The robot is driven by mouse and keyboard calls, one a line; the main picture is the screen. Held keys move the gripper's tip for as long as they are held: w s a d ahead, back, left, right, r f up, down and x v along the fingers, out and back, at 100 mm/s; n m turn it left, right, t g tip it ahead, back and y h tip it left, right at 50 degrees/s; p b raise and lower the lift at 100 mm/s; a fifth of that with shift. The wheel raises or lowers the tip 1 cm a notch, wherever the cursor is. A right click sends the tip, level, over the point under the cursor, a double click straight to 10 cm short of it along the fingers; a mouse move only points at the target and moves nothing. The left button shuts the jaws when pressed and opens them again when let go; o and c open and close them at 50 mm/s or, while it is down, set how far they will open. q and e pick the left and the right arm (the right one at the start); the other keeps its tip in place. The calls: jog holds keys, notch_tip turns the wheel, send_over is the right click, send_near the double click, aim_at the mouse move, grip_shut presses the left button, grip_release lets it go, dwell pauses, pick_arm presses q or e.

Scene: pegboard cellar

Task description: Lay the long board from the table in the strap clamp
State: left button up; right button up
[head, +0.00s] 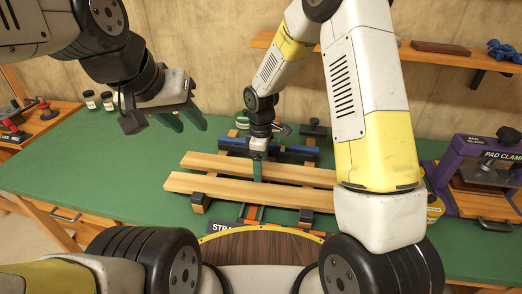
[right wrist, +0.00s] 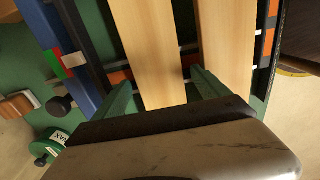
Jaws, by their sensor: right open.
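Two long pale boards lie side by side across the dark bars of the strap clamp (head: 199,204), the far board (head: 205,161) and the near board (head: 215,188). My right gripper (head: 258,168) is open and low over the far board. In the right wrist view its green fingers (right wrist: 160,80) stand on either side of the far board (right wrist: 150,45), one in the gap beside the near board (right wrist: 228,45). I cannot tell whether they touch it. My left gripper (head: 183,118) is open and empty above the table's left part. My right arm hides the boards' right ends.
A purple pad clamp (head: 447,183) stands at the right of the green table (head: 80,165). A wall shelf (head: 425,54) holds small items. The table's left part is clear.

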jog(key=s+d+r+m+t, duration=0.1)
jog(key=d+r+m, duration=0.1)
jog(key=r, duration=0.7)
jog(key=s+d+r+m, duration=0.1)
jog(key=s+d+r, duration=0.1)
jog(key=r, duration=0.8)
jog(key=s+d+r+m+t, duration=0.1)
jog(key=s+d+r+m, duration=0.2)
jog(key=s+m, duration=0.1)
jog(key=s+d+r+m+t+y, duration=0.1)
jog(key=s+d+r+m+t, duration=0.1)
jog(key=s, duration=0.5)
jog(key=s+d+r+m+t+y, duration=0.1)
jog(key=s+d+r+m+t, duration=0.1)
jog(key=s+d+r+m, duration=0.3)
jog(key=shift+s+m, duration=0.6)
jog(key=shift+d, duration=0.1)
